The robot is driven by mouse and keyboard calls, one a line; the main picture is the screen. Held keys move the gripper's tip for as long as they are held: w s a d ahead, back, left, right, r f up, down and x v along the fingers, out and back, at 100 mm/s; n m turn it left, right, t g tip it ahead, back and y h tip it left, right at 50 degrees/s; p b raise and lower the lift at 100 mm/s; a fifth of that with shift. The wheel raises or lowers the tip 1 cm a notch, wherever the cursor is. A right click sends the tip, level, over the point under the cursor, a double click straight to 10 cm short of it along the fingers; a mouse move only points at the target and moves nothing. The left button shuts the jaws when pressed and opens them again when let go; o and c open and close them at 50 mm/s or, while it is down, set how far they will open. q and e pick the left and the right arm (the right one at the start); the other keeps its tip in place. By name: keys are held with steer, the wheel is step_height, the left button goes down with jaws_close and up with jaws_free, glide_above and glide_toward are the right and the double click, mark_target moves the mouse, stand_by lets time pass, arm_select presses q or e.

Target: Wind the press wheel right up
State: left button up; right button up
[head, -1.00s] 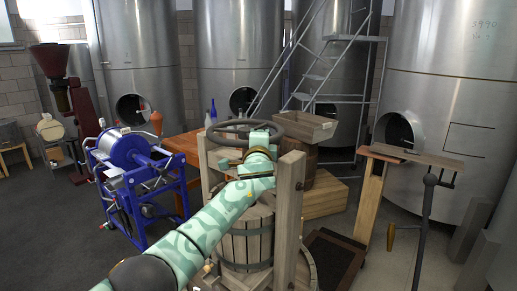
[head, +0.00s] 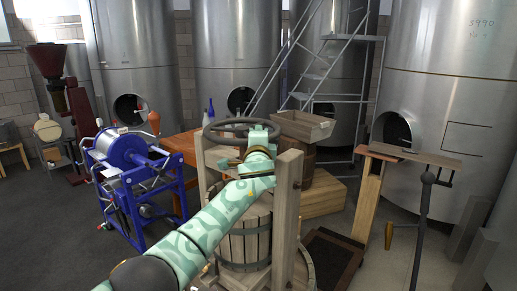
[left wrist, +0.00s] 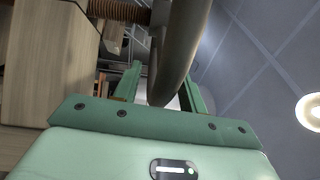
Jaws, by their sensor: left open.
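The press wheel (head: 222,123) is a dark ring lying roughly level on top of the wooden press, between its two posts (head: 287,205). My left gripper (head: 262,135) is at the near right part of the wheel's rim. In the left wrist view the gripper's green fingers (left wrist: 160,75) are apart, and the grey curved rim (left wrist: 182,40) passes up between them. I cannot tell whether a finger touches the rim. A threaded screw (left wrist: 120,10) shows at the top left there. My arm hides part of the press and wheel in the head view.
The slatted press basket (head: 245,240) stands below the wheel. A blue-framed machine (head: 130,175) is to the left, and a wooden crate (head: 305,125) is on a barrel behind. A wooden stand (head: 370,195) is on the right. Steel tanks (head: 240,60) line the back.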

arm_select(q)
steer(key=shift+s, duration=0.65)
steer(key=s+f, duration=0.1)
steer(key=s, duration=1.3)
steer(key=shift+s+d+b, duration=0.3)
steer(key=shift+s+b, duration=0.05)
steer(key=shift+b, duration=0.05)
